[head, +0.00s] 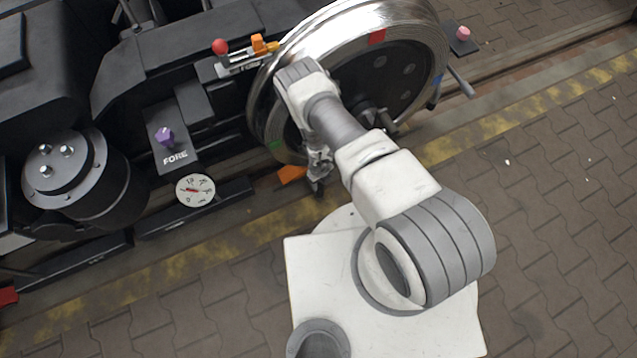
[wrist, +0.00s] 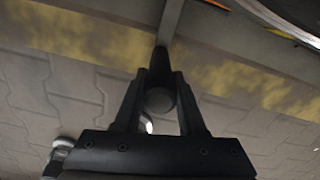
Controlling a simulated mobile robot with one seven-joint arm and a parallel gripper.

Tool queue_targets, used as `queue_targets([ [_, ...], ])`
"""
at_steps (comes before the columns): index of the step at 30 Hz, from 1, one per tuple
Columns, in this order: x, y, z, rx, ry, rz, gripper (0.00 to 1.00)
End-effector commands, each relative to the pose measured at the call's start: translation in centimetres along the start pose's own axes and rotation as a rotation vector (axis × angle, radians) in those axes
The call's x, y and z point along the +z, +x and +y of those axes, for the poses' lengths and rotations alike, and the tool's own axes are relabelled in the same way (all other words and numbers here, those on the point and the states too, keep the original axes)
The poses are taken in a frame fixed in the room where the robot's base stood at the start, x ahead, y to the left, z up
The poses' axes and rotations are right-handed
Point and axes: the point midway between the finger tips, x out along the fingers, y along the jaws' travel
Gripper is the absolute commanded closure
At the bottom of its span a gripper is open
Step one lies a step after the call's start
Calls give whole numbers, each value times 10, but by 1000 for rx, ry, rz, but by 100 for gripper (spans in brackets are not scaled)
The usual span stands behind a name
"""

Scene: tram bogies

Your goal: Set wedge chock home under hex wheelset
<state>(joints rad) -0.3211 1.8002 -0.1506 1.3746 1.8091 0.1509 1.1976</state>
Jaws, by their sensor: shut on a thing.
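The orange wedge chock (head: 292,175) is low beside the rail, by the lower left of the big steel wheelset (head: 400,75). My gripper (head: 318,184) is right against the chock's right side in the head view. In the wrist view my gripper (wrist: 160,98) is shut on a dark round-ended grip, which appears to be the chock's handle. The join to the orange part is hidden. The wheel has red, green and blue marks on its face. My arm covers part of it. I cannot tell whether the chock touches the wheel.
A plate marked FORE with a purple hexagonal knob (head: 165,136) is left of the wheel, above a round dial (head: 195,190). A pink knob (head: 463,33) is at the wheel's right. The dark bogie frame fills the upper left. Paving (head: 560,200) is clear at right.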

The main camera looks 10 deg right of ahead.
Motion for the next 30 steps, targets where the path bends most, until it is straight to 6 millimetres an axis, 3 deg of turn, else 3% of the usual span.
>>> queue_targets([
  [2, 0, 0, 0, -1, 1, 0, 100],
  [3, 0, 0, 0, -1, 1, 0, 59],
  [9, 0, 0, 0, -1, 0, 0, 25],
  [20, 0, -5, 0, 0, 0, 0, 25],
  [26, 1, -32, 0, 0, 0, -1, 25],
  [30, 1, -60, 0, 0, 0, 0, 25],
])
